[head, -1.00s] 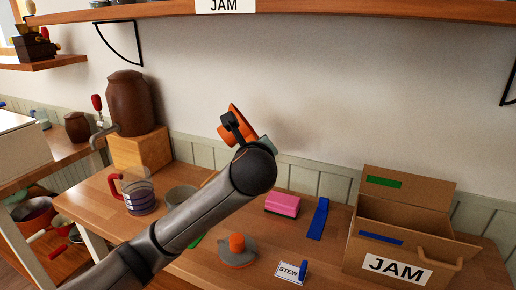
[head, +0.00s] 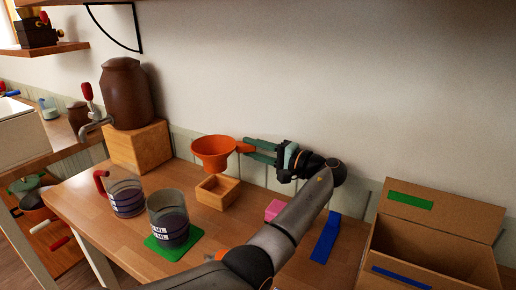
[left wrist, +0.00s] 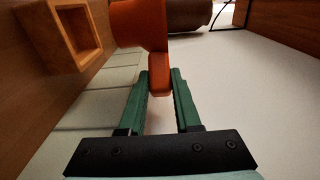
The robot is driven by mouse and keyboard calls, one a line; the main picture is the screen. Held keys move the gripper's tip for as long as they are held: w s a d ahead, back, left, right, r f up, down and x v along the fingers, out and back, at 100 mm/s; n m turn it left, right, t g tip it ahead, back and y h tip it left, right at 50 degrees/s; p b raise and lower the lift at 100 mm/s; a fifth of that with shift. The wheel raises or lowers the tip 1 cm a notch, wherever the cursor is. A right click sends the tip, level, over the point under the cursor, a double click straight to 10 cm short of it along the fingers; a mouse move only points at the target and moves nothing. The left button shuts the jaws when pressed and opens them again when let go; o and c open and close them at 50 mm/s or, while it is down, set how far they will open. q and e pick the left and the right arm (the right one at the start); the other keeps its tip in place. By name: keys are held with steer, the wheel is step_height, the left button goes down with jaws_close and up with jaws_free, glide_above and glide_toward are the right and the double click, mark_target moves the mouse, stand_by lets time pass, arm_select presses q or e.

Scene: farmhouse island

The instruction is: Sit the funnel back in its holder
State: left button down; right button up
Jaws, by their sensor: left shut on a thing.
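The orange funnel (head: 213,149) is in the air near the wall, wide mouth up and roughly upright. My left gripper (head: 249,149) is shut on the funnel's side handle and reaches it from the right. In the left wrist view, the green fingers (left wrist: 160,86) close on the orange handle, and part of the funnel (left wrist: 138,25) shows beyond. The wooden holder (head: 208,198), a small open-topped square box, stands on the table just below the funnel, with a gap between them. It looks empty in the left wrist view (left wrist: 50,38). My right gripper is not in view.
Two measuring jugs stand left of the holder, one with a red handle (head: 126,200) and one on a green mat (head: 160,249). A brown crock (head: 124,95) sits on a wooden block behind. A cardboard box (head: 420,255) stands at the right.

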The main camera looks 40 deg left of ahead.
arm_select(q)
steer(key=shift+s, duration=0.1)
steer(key=shift+d+f, duration=0.1)
steer(key=shift+d, duration=0.05)
step_height(320, 180, down, 5)
steer(key=b, duration=0.4)
steer(key=shift+r, duration=0.2)
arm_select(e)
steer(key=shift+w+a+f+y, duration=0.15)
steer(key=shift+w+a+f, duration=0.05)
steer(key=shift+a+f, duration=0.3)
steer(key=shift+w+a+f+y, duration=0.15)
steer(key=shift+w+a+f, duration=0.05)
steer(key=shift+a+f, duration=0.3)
arm_select(q)
steer(key=shift+f, duration=0.1)
steer(key=shift+f+b, duration=0.4)
steer(key=shift+f, duration=0.05)
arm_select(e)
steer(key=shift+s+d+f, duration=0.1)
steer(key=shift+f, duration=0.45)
arm_select(q)
steer(key=shift+f, duration=0.2)
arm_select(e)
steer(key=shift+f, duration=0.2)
